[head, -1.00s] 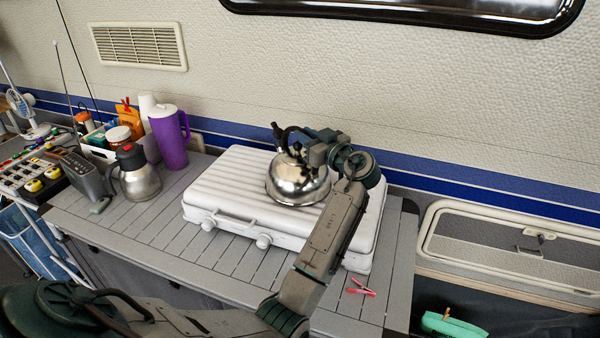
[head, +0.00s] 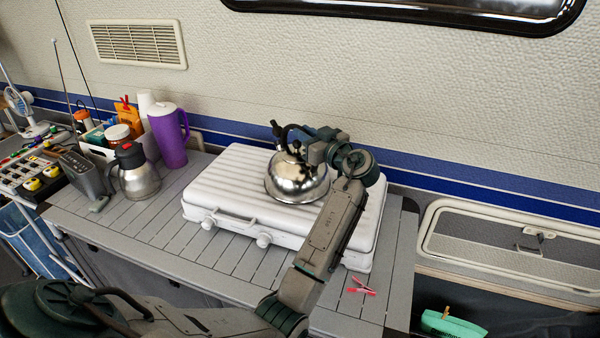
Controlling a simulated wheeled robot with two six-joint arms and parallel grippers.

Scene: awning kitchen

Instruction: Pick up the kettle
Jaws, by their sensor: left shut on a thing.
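The shiny metal kettle (head: 296,182) is on or just over the white ridged stove case (head: 222,188), upright, with its dark handle on top. I cannot tell whether its base touches the case. My left gripper (head: 303,143) is at the handle, shut on it from the right side. The gripper and wrist partly hide the handle and the kettle's upper right. My right gripper is not in view.
The case stands on a grey slatted table (head: 140,236). A steel jug (head: 138,180), a purple pitcher (head: 168,140) and a white caddy (head: 100,152) stand to the left. A red clothes peg (head: 361,287) lies at the front right. The wall rises close behind.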

